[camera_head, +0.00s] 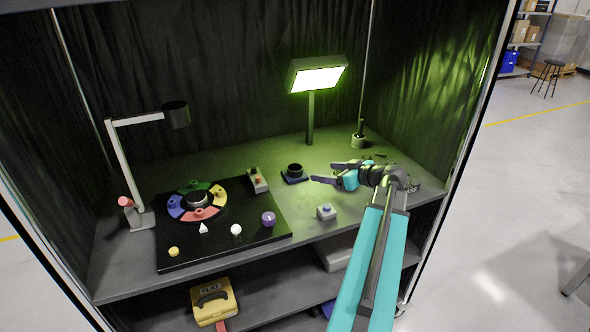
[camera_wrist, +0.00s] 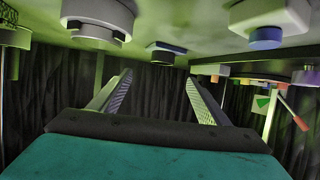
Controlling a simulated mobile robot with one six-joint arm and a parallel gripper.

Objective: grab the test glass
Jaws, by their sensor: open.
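I cannot pick out a test glass for certain. A black round cup-like piece (camera_head: 294,170) sits on a dark blue base in the middle of the table, left of my gripper (camera_head: 323,172). In the wrist view, which looks upside down, a small dark round piece (camera_wrist: 166,47), seemingly the same one, lies beyond and between the fingers. My gripper (camera_wrist: 158,82) is open and empty, with its fingers apart and pointing toward that piece without touching it.
A small box with a blue button (camera_head: 326,212) stands near the front edge. A black board (camera_head: 225,244) with a coloured ring and small knobs fills the left. A lit lamp panel (camera_head: 318,78) stands at the back. A desk lamp (camera_head: 140,170) stands far left.

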